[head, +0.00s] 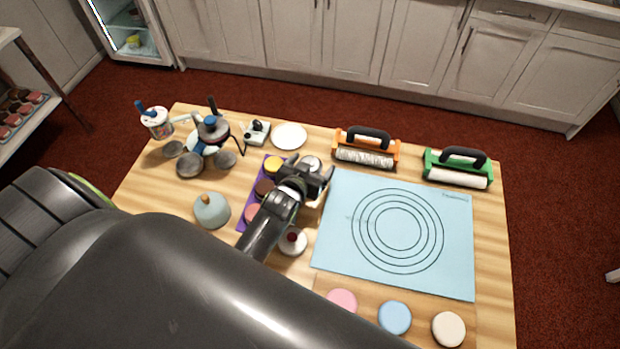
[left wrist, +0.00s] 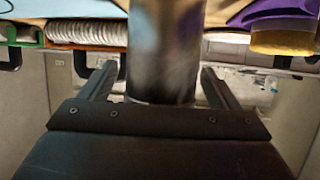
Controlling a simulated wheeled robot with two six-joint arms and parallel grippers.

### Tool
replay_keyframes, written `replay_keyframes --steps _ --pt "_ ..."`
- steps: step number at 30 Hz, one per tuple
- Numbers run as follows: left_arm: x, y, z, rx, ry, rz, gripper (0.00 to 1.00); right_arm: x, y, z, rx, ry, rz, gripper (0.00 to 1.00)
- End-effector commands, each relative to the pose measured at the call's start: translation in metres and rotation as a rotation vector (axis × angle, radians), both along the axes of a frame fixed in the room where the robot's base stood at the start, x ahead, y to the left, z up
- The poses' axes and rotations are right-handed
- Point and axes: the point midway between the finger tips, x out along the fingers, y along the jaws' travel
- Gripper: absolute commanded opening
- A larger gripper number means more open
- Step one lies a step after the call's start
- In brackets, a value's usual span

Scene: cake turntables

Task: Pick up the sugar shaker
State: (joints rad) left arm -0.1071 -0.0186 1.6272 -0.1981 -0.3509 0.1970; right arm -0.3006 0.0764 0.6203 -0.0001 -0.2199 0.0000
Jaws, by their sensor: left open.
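The sugar shaker seems to be the metallic cylinder (left wrist: 166,45) in the left wrist view. It stands between the two fingers of my left gripper (left wrist: 158,85), which are apart with a gap on each side of it. In the head view a round silver top (head: 311,162), probably the same shaker, shows just beyond my left gripper (head: 318,180). My gripper and arm hide most of its body there. The left gripper is open and holds nothing. My right gripper is not in view.
A purple mat (head: 242,227) with coloured round pieces lies left of the gripper. A red-topped jar (head: 292,241) stands nearer. A blue ringed mat (head: 340,250) lies right. Orange (head: 366,148) and green (head: 458,168) rollers stand behind it.

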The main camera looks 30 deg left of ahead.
Motion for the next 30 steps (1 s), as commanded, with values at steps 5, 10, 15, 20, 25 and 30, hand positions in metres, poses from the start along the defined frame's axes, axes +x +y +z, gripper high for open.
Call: replay_keyframes --steps 5,10,15,20,25,30 --pt "0.0087 0.0008 -0.004 0.001 0.0 0.0 0.84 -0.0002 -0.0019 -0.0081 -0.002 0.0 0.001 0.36" --pt "0.0089 0.0009 -0.0033 0.001 0.001 0.001 0.84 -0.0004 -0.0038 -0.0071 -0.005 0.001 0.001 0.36" --pt "0.0086 0.001 -0.0033 0.001 0.001 0.0 0.69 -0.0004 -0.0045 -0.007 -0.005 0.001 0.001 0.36" --pt "0.0086 0.001 -0.0034 0.001 0.001 0.0 0.48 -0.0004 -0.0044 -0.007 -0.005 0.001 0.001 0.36" --pt "0.009 0.0009 -0.0025 0.001 -0.001 0.0 0.28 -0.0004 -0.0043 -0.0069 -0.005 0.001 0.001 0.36" --pt "0.0088 0.0008 -0.0026 0.001 -0.001 0.0 0.28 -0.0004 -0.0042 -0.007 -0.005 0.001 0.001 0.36"
